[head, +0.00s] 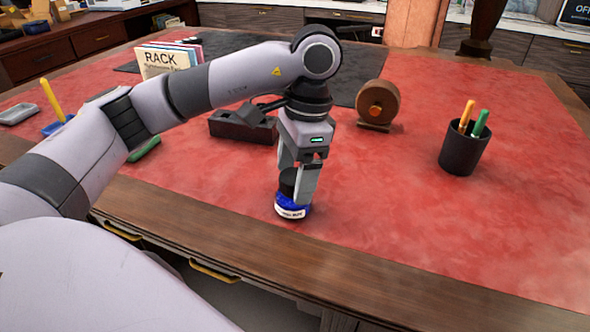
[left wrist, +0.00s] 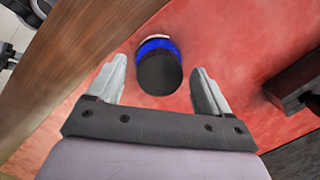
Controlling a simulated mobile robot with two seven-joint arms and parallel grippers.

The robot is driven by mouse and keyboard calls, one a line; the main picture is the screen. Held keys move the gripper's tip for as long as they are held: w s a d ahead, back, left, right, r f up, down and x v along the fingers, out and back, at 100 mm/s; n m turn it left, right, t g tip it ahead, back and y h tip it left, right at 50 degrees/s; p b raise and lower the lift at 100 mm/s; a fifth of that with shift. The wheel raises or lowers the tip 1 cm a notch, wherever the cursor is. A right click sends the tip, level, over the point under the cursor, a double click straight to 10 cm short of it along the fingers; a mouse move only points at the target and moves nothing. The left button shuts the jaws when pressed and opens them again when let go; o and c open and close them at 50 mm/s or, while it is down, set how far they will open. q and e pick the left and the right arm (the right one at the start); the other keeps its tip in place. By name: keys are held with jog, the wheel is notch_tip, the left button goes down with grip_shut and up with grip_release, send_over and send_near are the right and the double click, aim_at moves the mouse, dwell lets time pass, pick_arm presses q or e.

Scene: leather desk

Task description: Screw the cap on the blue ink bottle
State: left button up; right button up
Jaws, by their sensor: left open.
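The blue ink bottle (head: 294,207) stands upright on the red leather desk top near its front edge, with a pale label facing front. A dark cap (head: 287,183) sits on top of it; how tightly it is seated cannot be told. In the left wrist view the round black cap (left wrist: 160,74) hides most of the blue bottle (left wrist: 157,47). My left gripper (head: 301,190) points down over the bottle. Its fingers are open on either side of the cap, with gaps showing in the left wrist view (left wrist: 155,88). My right gripper is not in view.
A dark block-like desk item (head: 240,127) stands behind my left gripper. A brown round dispenser (head: 378,104) is to the right, and a black pen cup (head: 464,149) farther right. Books (head: 160,60) stand at the back left. The front right leather is clear.

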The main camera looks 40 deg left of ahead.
pick_arm(q)
jog(key=shift+w+r+p, duration=0.1)
jog(key=shift+r+p, duration=0.2)
jog(key=shift+r, duration=0.35)
jog(key=r, duration=0.1)
jog(key=r+p, duration=0.1)
jog(key=r, duration=0.3)
jog(key=shift+w+d+p, duration=0.25)
jog(key=shift+p, duration=0.1)
jog(key=shift+r, duration=0.4)
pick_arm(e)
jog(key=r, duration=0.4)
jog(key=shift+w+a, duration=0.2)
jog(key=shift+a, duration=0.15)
